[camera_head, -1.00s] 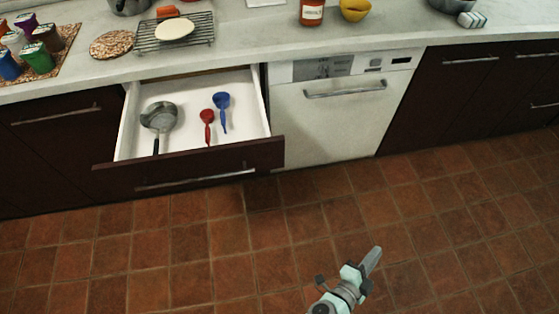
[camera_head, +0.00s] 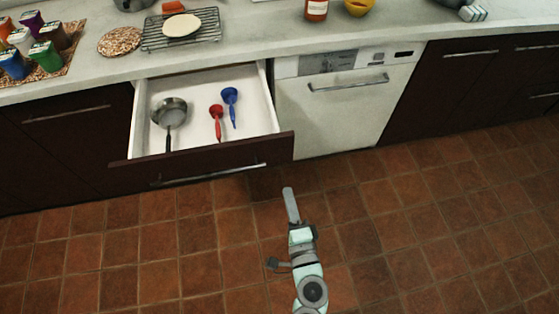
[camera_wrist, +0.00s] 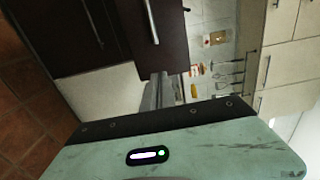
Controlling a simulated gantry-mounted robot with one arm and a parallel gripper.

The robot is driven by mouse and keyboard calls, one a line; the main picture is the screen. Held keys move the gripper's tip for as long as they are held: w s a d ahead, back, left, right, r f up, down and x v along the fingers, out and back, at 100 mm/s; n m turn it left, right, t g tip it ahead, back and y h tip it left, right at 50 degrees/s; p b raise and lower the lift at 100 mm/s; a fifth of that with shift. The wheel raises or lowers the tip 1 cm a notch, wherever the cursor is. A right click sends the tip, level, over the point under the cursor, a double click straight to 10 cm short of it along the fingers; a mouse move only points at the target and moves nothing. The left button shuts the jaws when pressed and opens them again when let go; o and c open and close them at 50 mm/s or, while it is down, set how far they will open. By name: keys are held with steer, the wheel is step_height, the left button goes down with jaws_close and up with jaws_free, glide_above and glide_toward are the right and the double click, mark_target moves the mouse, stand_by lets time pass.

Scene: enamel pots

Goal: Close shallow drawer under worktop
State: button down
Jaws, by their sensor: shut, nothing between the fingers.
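The shallow drawer (camera_head: 205,158) under the worktop stands pulled out, with a dark front and a white inside. Its bar handle (camera_head: 210,174) runs along the front. In it lie a grey pan (camera_head: 170,113), a red scoop (camera_head: 216,113) and a blue scoop (camera_head: 231,100). My gripper (camera_head: 288,190) is shut and empty. In the wrist view my gripper's fingers (camera_wrist: 160,82) point toward a dark front with a bar handle (camera_wrist: 151,22).
A white dishwasher (camera_head: 345,105) stands right of the drawer. Dark closed cabinets (camera_head: 470,85) flank it. The worktop (camera_head: 240,40) holds a cooling rack (camera_head: 181,30), a cork mat (camera_head: 120,41) and jars. The tiled floor (camera_head: 420,220) is clear.

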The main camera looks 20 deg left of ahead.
mark_target(278, 153)
steer(key=b+x, duration=0.1)
steer(key=x, duration=1)
steer(key=shift+w+a+b, duration=0.1)
steer(key=shift+w+b, duration=0.05)
steer(key=shift+b, duration=0.2)
steer(key=shift+w, duration=0.1)
